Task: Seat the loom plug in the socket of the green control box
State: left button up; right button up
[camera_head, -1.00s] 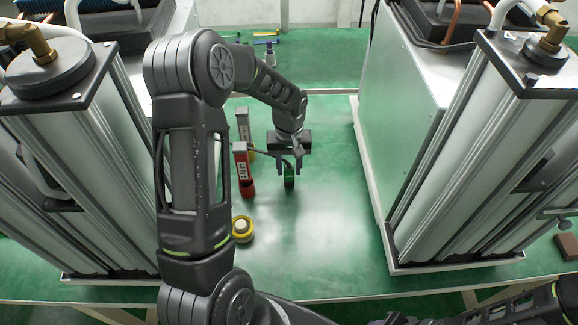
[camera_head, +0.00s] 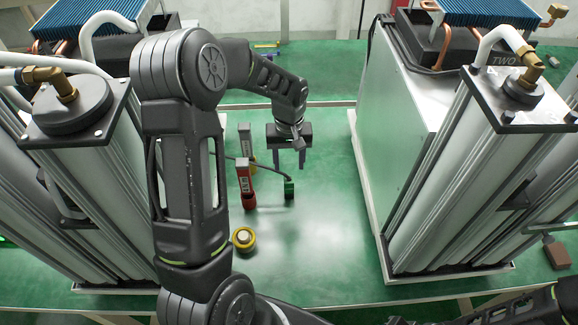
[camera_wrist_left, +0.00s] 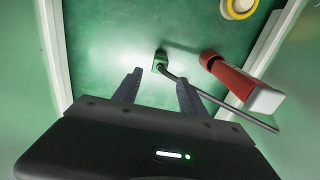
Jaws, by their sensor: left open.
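The small green control box (camera_head: 289,188) stands on the green table; it also shows in the left wrist view (camera_wrist_left: 160,70). The dark loom cable (camera_wrist_left: 205,95) runs to it, and its plug end (camera_wrist_left: 161,56) appears to be at the box's socket. I cannot tell how deep it sits. My left gripper (camera_head: 290,165) is open and empty, just behind and above the box in the head view. Its two fingers (camera_wrist_left: 159,80) are spread apart in the wrist view, clear of the plug. My right gripper is not in view.
A yellow ring-shaped piece (camera_head: 243,238) lies nearer. Tall metal columns (camera_head: 450,180) flank both sides. The table right of the box is clear.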

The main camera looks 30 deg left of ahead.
pick_arm(q)
jog(key=shift+r, duration=1.85)
